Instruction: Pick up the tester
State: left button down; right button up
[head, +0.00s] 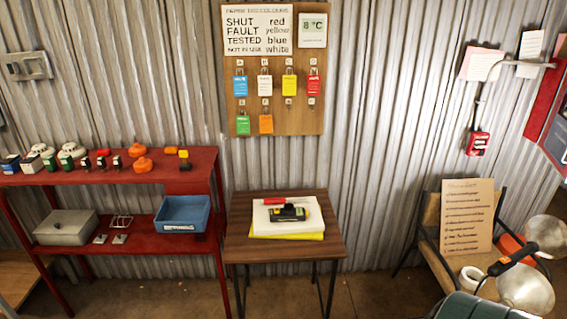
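The stack rests on a small wooden table (240,247) in the middle of the head view. Nothing touches the device apart from what is on the stack. Neither of my grippers is in view.
A red shelf unit (110,178) with several small items, a blue bin (183,213) and a grey box (66,227) stands left. A padlock board (272,150) hangs behind the table. A chair (432,215) with a written card (466,215) stands right.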

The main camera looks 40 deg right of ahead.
aim_at(289, 214)
jog(key=i+z, duration=0.95)
jog(key=i+j+z, duration=0.2)
jog(key=z, duration=0.3)
jog(key=i+j+z, duration=0.25)
jog(key=i+j, duration=0.1)
jog(key=i, duration=0.1)
